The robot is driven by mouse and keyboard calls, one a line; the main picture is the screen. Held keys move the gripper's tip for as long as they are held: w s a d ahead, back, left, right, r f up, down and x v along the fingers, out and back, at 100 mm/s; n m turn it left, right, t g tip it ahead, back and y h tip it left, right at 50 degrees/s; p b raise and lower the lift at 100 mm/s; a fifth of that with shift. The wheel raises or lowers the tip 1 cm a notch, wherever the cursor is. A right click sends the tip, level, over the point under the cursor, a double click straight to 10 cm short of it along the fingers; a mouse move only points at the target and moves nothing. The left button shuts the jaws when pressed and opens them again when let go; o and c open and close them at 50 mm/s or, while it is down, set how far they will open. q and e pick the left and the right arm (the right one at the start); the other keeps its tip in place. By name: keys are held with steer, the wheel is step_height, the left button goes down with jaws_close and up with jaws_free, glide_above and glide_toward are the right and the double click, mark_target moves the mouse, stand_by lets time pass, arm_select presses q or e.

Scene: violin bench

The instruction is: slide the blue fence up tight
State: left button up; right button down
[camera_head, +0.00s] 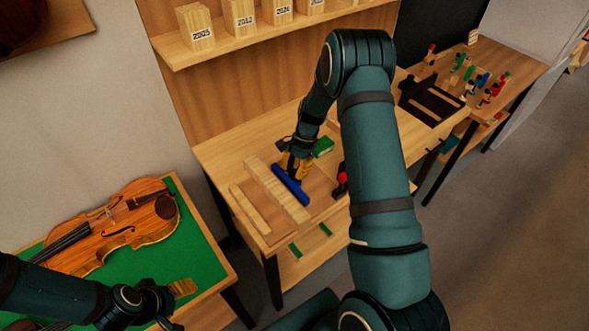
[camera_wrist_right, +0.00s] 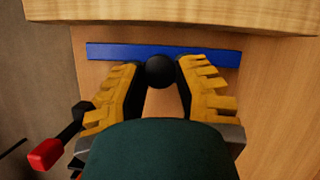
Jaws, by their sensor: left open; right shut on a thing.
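The blue fence (camera_head: 290,184) is a long narrow bar lying on the wooden bench. In the right wrist view the fence (camera_wrist_right: 205,57) runs across below a pale wooden piece (camera_wrist_right: 170,15), with a narrow strip of bench showing between them. My right gripper (camera_head: 297,165) is over the bench behind the fence. In its wrist view its yellow fingers (camera_wrist_right: 158,72) are closed on a black round knob (camera_wrist_right: 160,70) beside the fence's middle. How the knob joins the fence is hidden. My left gripper (camera_head: 178,300) is open and empty over the green-topped table's front edge.
Pale wooden strips (camera_head: 250,209) lie left of the fence. A red-handled tool (camera_head: 341,182) stands to its right, also in the wrist view (camera_wrist_right: 46,154). A green block (camera_head: 323,147) lies behind. A violin (camera_head: 120,225) rests on the green table (camera_head: 205,262).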

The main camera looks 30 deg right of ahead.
mark_target(283, 177)
steer(key=a, duration=0.4)
steer(key=shift+s+a, duration=0.2)
steer(key=shift+s, duration=0.05)
steer(key=shift+f, duration=0.1)
steer(key=c, duration=0.6)
jaws_free()
steer(key=shift+d, duration=0.1)
steer(key=shift+c, duration=0.2)
steer(key=v, duration=1.2)
